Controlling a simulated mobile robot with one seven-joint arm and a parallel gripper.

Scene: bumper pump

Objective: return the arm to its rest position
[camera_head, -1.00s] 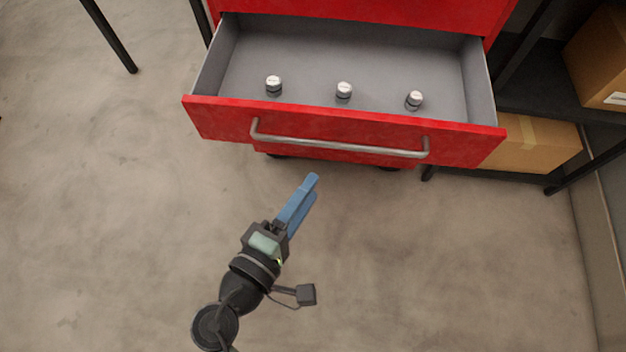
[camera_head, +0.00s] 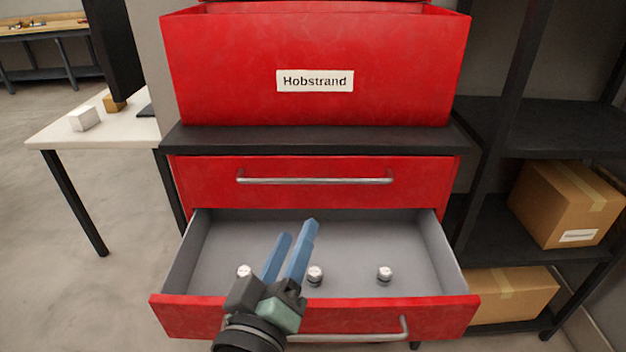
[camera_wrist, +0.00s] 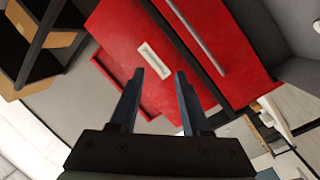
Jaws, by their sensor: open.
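My gripper (camera_head: 292,248) has two blue fingers that stand apart with nothing between them. In the head view it shows in front of the open lower drawer and overlaps it in the picture. In the wrist view my gripper (camera_wrist: 158,85) points toward the red tool chest, which looks tilted there. My wrist shows at the bottom of the head view; the rest of the arm is out of view.
The open red drawer (camera_head: 190,312) holds three small silver-topped parts, one of them (camera_head: 385,273) at the right. The red chest (camera_head: 315,50) stands behind. A black shelf with cardboard boxes (camera_head: 567,203) is at right, a white table (camera_head: 75,130) at left.

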